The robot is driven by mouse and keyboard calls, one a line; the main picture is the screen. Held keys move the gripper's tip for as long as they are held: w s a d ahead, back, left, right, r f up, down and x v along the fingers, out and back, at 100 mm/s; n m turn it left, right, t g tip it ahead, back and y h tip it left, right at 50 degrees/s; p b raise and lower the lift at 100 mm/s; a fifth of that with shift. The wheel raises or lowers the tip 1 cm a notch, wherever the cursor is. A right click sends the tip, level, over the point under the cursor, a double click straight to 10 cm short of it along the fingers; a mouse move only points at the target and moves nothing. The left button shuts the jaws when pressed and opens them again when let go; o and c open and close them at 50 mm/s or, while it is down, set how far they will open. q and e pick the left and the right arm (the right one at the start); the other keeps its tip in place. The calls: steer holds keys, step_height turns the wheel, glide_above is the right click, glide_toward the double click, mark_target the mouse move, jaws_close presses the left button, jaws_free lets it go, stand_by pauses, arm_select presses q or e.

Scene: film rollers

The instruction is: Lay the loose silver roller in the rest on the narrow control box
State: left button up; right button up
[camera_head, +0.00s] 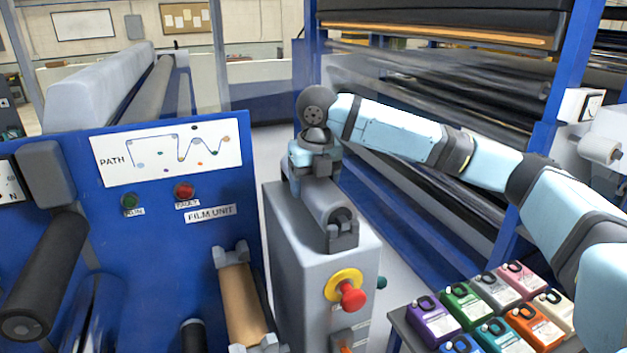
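The silver roller (329,200) lies lengthwise along the top of the narrow control box (290,240). Its near end is at the grey rest bracket (342,237), and it looks level and low in it. Its far end is hidden under my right gripper (313,176). That gripper points down over the far part of the roller, its fingers close about it. Whether they press on the roller or stand a little apart I cannot tell. My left gripper is not in view.
The box front has a red emergency button (352,295) on a yellow ring. Left is the blue film unit panel (185,255) with a dark roller (45,275) and a tan roller (242,300). A blue machine frame (430,215) rises behind.

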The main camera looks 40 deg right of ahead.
steer(key=shift+f, duration=0.4)
stand_by(0.5)
steer(key=o, duration=1.2)
steer(key=shift+o, duration=0.8)
